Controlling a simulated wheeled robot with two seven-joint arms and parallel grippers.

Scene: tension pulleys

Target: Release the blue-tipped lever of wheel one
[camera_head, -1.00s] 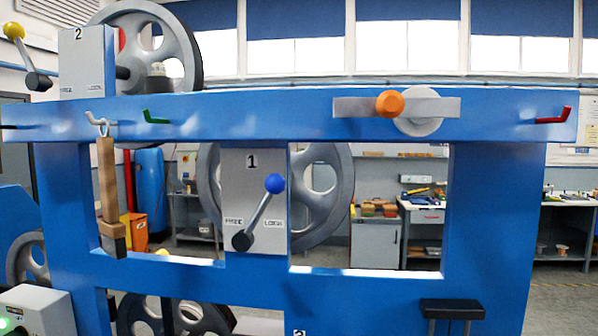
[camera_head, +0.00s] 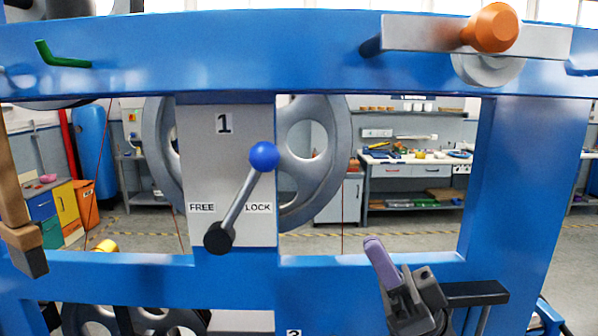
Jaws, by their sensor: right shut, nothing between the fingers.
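The lever of wheel one has a blue ball tip (camera_head: 264,156), a grey rod and a dark pivot (camera_head: 219,238). It is mounted on the grey plate marked 1 (camera_head: 224,180). The rod tilts up and to the right, with the ball above the LOCK label (camera_head: 258,208); the FREE label (camera_head: 202,208) is on the left. Wheel one (camera_head: 332,160) is behind the plate, partly hidden by it. My right gripper (camera_head: 378,254) is at the lower right, below and right of the lever and apart from it. It is shut and empty. My left gripper is out of view.
The blue frame (camera_head: 180,50) surrounds the plate. An orange knob (camera_head: 491,27) on a grey bar sticks out at the upper right. A wooden-handled tool (camera_head: 20,200) hangs at the left edge. A black bracket (camera_head: 475,292) is beside my right gripper.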

